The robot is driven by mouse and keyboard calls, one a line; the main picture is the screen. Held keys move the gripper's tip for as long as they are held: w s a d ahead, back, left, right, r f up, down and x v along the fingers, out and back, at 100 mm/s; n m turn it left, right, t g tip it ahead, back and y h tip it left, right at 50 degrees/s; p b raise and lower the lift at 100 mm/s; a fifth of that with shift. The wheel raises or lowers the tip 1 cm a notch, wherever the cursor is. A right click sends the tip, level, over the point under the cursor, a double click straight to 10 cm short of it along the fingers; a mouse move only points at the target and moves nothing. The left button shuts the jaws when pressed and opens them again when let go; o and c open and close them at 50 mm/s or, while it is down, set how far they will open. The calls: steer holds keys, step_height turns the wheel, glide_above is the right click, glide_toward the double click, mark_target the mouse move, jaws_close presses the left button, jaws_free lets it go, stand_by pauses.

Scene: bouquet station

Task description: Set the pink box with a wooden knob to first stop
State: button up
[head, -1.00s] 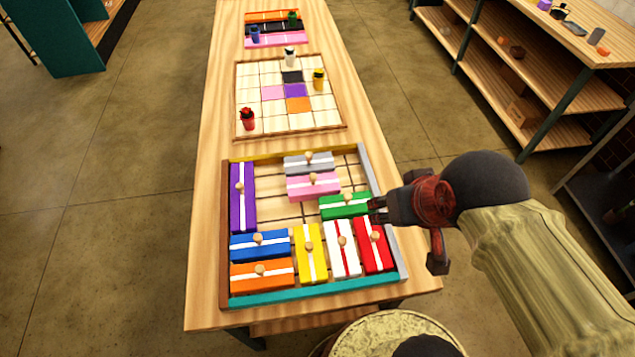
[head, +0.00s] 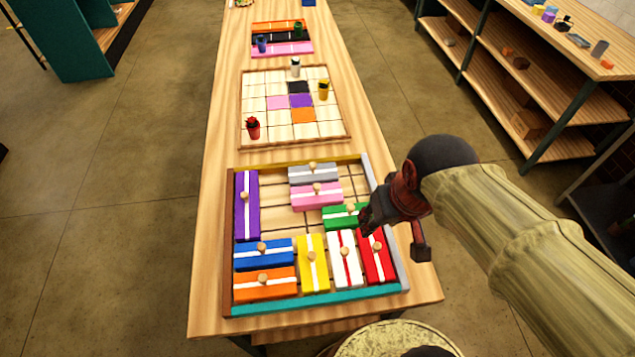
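The pink box (head: 327,197) with a white stripe and a wooden knob (head: 317,187) lies in the sliding-block tray (head: 228,270), just below the grey box (head: 328,176) in the picture. Bare grid shows to its left, and a narrow bare strip to its right. The green box (head: 335,222) lies below it, toward its right. My gripper (head: 366,218) is at the right end of the green box, right of and below the pink box. The fingers are small and dark and partly hide the green box's end; whether they are open or touching it is unclear.
In the tray are also a purple box (head: 246,222), blue box (head: 280,254), orange box (head: 285,289), yellow box (head: 305,272), white box (head: 338,272) and red box (head: 380,270). A grid board (head: 255,85) with small figures lies farther along the table.

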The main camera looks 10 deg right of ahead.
steer(key=w+a+f+n+g+p, duration=0.25)
steer(key=w+f, duration=0.25)
steer(key=w, duration=0.4)
steer(key=n+g+p, duration=0.1)
steer(key=n, duration=1.9)
glide_above(317, 186)
steer(key=shift+m, duration=0.25)
step_height(317, 186, down, 9)
steer(key=shift+s+r, duration=0.1)
steer(key=shift+w+r+n, duration=0.15)
steer(key=shift+w+n, duration=0.05)
steer(key=shift+n, duration=0.6)
steer(key=n, duration=0.2)
steer(key=shift+n, duration=0.3)
steer(key=shift+f+b, duration=0.5)
steer(key=shift+f, duration=3.4)
steer(key=shift+c, duration=0.7)
steer(key=c, duration=0.7)
